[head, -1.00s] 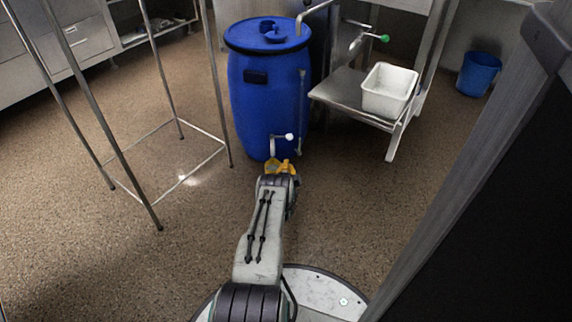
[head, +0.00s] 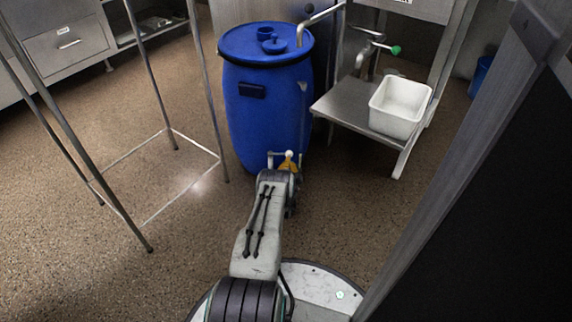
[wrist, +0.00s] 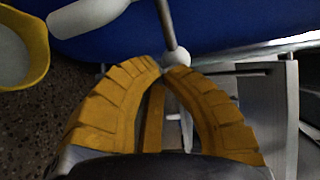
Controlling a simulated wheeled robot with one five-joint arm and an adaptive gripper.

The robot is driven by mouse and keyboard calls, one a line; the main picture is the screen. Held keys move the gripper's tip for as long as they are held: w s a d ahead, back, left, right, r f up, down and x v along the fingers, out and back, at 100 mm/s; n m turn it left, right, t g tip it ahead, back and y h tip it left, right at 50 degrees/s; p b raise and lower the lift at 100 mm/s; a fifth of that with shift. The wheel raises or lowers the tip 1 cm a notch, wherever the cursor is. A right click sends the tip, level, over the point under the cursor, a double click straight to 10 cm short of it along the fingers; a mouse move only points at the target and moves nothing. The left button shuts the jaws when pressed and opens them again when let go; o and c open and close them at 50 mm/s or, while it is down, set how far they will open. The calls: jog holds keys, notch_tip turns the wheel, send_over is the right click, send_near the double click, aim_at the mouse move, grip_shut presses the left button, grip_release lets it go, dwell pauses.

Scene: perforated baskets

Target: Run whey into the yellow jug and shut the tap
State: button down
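The blue barrel (head: 262,105) stands upright ahead of me with a pale tap (head: 275,155) low on its front. In the wrist view a pale spout (wrist: 88,14) is at the upper left, and a metal lever rod ends in a white ball (wrist: 176,58). My gripper (wrist: 165,69) has its yellow fingertips drawn almost together right at this ball; whether they touch it I cannot tell. The yellow jug (wrist: 40,62) shows only in part at the left edge, below the spout. Its inside looks grey-white; I cannot tell whether that is whey.
A steel side table (head: 342,104) with a white tub (head: 399,108) and a green-knobbed fitting (head: 394,50) stands right of the barrel. A thin metal frame (head: 165,75) stands left. A dark panel (head: 500,200) blocks the right. Speckled floor is open between frame and barrel.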

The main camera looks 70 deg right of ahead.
dwell(0.3)
jog(key=shift+w+d+r, duration=0.1)
jog(key=shift+d, duration=0.7)
